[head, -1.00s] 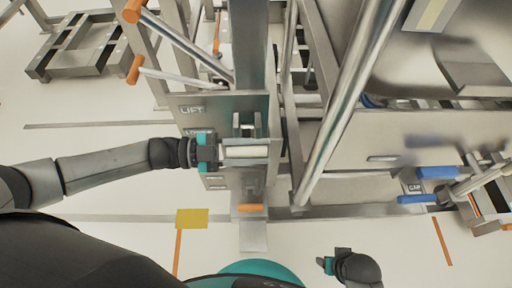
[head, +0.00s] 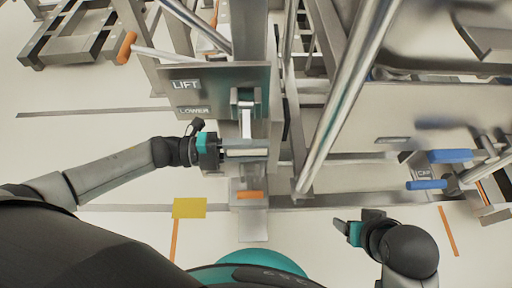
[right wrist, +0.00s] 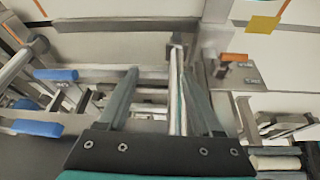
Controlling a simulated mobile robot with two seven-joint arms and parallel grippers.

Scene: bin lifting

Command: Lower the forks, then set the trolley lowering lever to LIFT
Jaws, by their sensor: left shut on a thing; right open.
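The lowering lever has a pale cylindrical handle (head: 246,153) and a light shaft (head: 247,122) coming down from a bracket on the trolley's grey panel (head: 209,72). The panel carries a LIFT label (head: 185,85) with a LOWER label (head: 194,111) beneath it. The handle is below both labels. My left gripper (head: 226,150) is shut on the handle from the left. My right gripper (head: 352,224) is open and empty, low at the right, apart from the lever. Its open fingers also show in the right wrist view (right wrist: 157,78). I cannot make out the forks.
An orange-tipped pedal (head: 250,195) is below the lever. A thick metal bar (head: 345,100) slants down right of the panel. Blue handles (head: 450,156) are at the right. A yellow floor patch (head: 189,208) lies at lower left.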

